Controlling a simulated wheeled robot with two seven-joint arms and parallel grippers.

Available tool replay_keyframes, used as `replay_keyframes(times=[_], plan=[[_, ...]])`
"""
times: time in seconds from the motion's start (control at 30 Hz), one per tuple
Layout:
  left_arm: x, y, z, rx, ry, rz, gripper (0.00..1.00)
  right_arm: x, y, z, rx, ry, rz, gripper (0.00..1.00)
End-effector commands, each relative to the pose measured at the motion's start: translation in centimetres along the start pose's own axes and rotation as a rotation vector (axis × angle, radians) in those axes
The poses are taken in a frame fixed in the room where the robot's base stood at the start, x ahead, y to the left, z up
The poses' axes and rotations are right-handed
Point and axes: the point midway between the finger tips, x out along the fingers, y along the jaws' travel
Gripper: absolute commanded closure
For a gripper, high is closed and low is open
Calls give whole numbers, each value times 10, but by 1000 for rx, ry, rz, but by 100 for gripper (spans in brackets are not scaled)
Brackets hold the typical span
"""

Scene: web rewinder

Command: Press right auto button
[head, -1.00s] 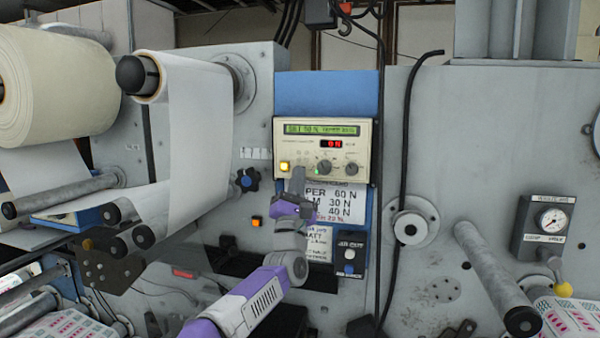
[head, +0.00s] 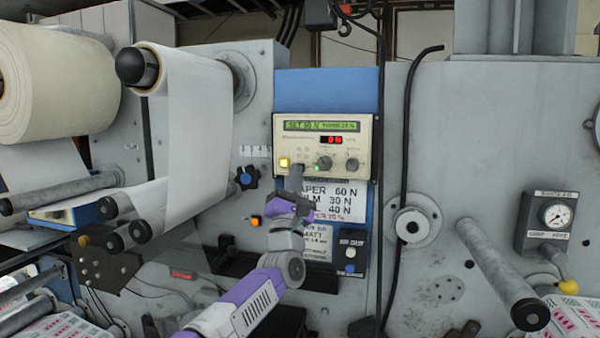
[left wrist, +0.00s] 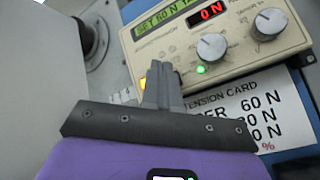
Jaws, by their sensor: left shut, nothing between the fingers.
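The cream control panel (head: 350,155) sits on the blue plate. It has a green text display (head: 321,126), a red readout (head: 333,140), two grey knobs, a lit yellow button (head: 284,162) and a small green light. My left gripper (head: 298,168) is shut and empty, with its tips at the panel's lower left, just right of the yellow button. In the left wrist view the shut fingers (left wrist: 161,72) partly cover the yellow button (left wrist: 143,83); the green light (left wrist: 201,70) is clear of them. Contact cannot be told. I cannot read which button is the right auto button. My right gripper is not in view.
A tension card (head: 335,200) hangs below the panel, with a small black switch box (head: 350,251) under it. A black cable (head: 380,210) runs down the panel's right side. A white web roll (head: 195,130) stands left, and a roller (head: 500,275) juts out at right.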

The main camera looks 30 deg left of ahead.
Motion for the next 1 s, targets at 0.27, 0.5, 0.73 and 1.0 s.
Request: replay_keyframes(times=[0.27,0.5,0.73,1.0], plan=[[-23,12,12,-2,-3,2,100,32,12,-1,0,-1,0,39],[-37,23,23,-1,-2,1,100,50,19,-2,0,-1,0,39],[-38,27,27,-1,0,0,100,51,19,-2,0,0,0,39],[-38,27,27,-1,-1,0,100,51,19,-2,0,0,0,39]])
